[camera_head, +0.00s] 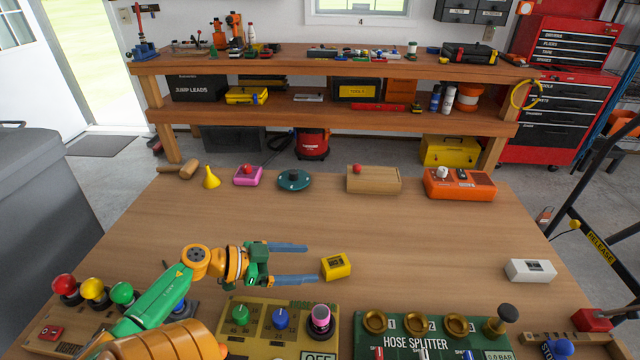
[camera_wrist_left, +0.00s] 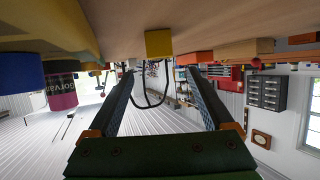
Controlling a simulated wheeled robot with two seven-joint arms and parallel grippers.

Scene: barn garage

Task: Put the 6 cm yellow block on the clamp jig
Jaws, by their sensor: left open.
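The yellow block (camera_head: 336,267) sits on the wooden table (camera_head: 440,235), right of the middle panels' back edge. My left gripper (camera_head: 312,264) is open and empty, its two blue-grey fingers pointing right at the block. The block is just beyond the fingertips, apart from them. In the left wrist view, which is upside down, the yellow block (camera_wrist_left: 159,43) shows centred ahead of the open fingers (camera_wrist_left: 159,75). I cannot tell for sure which object is the clamp jig. A wooden block with a red knob (camera_head: 373,180) stands at the table's back edge. My right gripper is not in view.
A green hose splitter panel (camera_head: 430,345) and a tan knob panel (camera_head: 280,328) line the front. A white block (camera_head: 531,270) lies at right. An orange box (camera_head: 459,184), a teal disc (camera_head: 294,180) and a yellow funnel (camera_head: 210,178) stand at the back. The table's middle is clear.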

